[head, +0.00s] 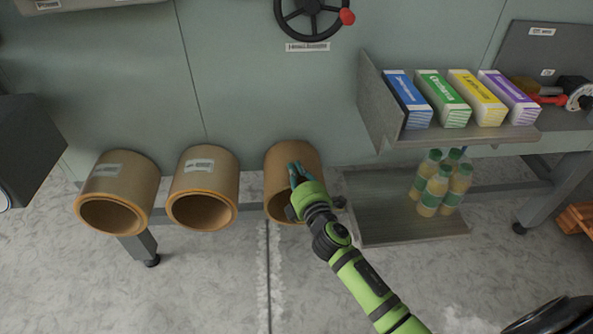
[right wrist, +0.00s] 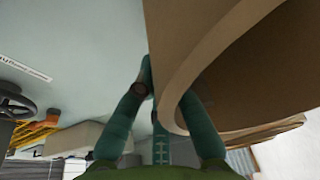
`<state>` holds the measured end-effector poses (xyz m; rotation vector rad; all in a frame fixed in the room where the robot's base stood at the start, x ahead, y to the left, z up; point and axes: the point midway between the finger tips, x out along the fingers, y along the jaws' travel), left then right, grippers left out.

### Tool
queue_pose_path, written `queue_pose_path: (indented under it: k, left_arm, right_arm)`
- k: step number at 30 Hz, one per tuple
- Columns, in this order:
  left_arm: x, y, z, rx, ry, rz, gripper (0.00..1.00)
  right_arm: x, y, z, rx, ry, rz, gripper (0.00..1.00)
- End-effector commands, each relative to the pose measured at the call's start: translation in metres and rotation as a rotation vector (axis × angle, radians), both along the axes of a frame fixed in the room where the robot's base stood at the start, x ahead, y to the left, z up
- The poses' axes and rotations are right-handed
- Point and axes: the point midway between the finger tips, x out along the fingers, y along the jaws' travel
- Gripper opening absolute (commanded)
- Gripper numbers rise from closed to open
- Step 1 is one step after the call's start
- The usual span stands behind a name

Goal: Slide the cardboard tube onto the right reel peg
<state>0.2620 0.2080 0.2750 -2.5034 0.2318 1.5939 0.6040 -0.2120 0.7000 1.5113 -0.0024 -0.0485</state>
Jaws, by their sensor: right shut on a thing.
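The cardboard tube (head: 290,152) is brown and open-ended, the rightmost of a row of three along the green-grey machine panel. My right gripper (head: 297,174) is at its near end and shut on its wall. In the right wrist view the tube (right wrist: 225,45) fills the upper right, and the fingers of my right gripper (right wrist: 172,108) pinch its rim from both sides. The right reel peg is not visible; the tube and gripper cover that area, so I cannot tell how the tube sits relative to it. My left gripper is out of view.
Two labelled brown rolls, the left (head: 120,172) and the middle one (head: 205,172), stand to the left. Right of the tube are a grey shelf (head: 375,112) with coloured cartons and a lower tray (head: 385,215) with several bottles. A handwheel (head: 310,35) is above.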

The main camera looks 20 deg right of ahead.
Motion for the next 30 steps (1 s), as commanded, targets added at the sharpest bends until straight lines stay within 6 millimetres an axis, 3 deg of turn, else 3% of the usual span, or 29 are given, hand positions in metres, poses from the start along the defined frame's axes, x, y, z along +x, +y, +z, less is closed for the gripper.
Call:
queue_pose_path:
  k: [7,9,10,22,26,30]
  left_arm:
    - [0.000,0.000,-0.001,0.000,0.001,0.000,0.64]
    - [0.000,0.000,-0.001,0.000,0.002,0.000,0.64]
    - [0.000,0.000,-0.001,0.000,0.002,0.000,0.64]
    - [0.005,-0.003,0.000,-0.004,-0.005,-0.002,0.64]
    - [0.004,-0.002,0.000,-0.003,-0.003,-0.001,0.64]
    - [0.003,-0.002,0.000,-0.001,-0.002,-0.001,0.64]
  right_arm:
    - [0.000,0.000,0.001,0.000,-0.003,0.000,0.00]
    - [0.000,0.000,0.001,0.000,-0.003,0.000,0.33]
    - [0.000,0.000,0.001,0.000,-0.003,0.000,0.37]
    - [-0.006,0.000,-0.002,0.000,0.003,0.000,0.37]
    - [-0.024,0.001,-0.002,0.000,0.002,0.001,0.37]
    - [-0.054,0.002,-0.001,0.001,0.003,0.001,0.37]
